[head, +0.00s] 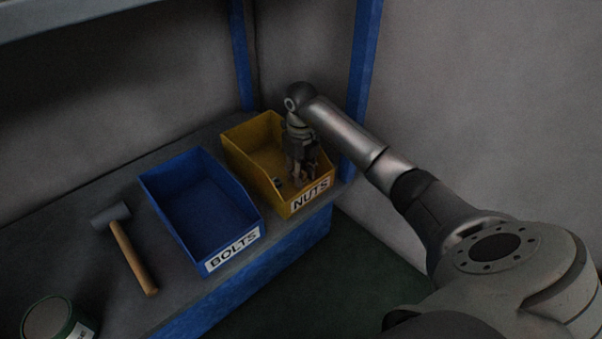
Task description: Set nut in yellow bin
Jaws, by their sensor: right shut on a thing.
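The yellow bin (254,134) with a "NUTS" label stands at the right end of the grey shelf. My right gripper (301,180) points down inside it, near its labelled front wall. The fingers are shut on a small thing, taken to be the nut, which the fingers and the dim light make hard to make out. A small dark and pale piece (278,183) lies in the bin to the left of the fingers. My left gripper does not show.
An empty blue bin (190,197) labelled "BOLTS" stands to the left of the yellow one. A hammer (131,254) and a green can (57,322) are farther left. A blue post (362,75) rises close behind the right gripper.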

